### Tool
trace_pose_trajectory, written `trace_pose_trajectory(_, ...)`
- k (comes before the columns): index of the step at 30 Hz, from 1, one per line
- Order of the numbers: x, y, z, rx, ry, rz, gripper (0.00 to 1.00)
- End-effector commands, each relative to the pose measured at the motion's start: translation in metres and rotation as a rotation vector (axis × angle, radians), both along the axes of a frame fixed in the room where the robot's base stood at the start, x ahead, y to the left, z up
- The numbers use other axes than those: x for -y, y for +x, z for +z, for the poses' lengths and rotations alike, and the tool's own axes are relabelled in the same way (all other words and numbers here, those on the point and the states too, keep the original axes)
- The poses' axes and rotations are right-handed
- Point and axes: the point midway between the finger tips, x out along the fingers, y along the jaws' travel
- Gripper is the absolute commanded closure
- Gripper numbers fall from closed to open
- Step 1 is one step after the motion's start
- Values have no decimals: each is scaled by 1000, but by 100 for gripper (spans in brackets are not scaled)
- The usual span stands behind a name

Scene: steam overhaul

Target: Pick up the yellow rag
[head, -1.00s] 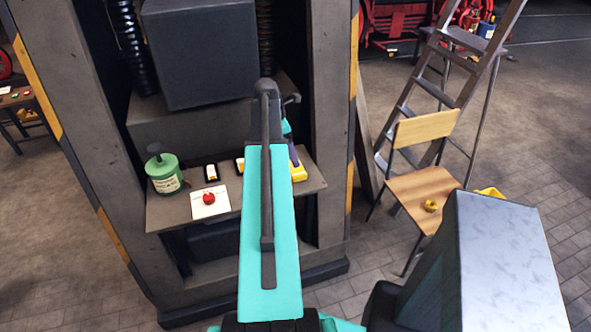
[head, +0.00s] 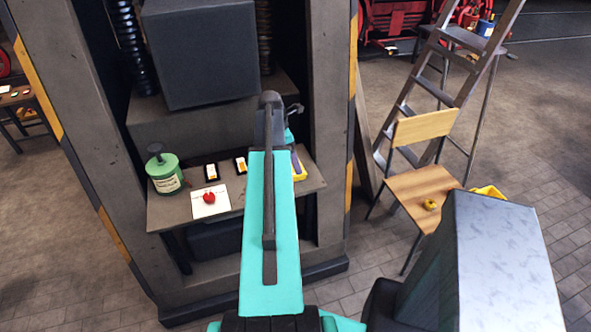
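A yellow item (head: 299,174) lies at the right end of the machine's shelf, partly hidden behind my arm. A purple piece lies over or in front of it. I cannot tell whether this yellow item is the rag. Another yellow thing (head: 489,192) shows beyond the chair, mostly hidden by a grey block; its shape is unclear. My teal arm reaches up over the shelf, and my gripper is hidden behind it.
The shelf (head: 172,217) also holds a green can (head: 164,174), a red object (head: 209,197) on white paper, and two small dark-and-white items. A wooden chair (head: 423,186) with a small yellow object (head: 430,205) stands right, before a stepladder (head: 437,93).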

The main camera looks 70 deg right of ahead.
Motion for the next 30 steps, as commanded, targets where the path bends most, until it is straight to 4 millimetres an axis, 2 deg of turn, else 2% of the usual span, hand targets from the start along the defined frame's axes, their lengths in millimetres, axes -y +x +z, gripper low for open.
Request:
trace_pose_trajectory(18,5,-9,-43,0,0,0,4)
trace_pose_trajectory(30,5,-8,-46,0,-1,1,4)
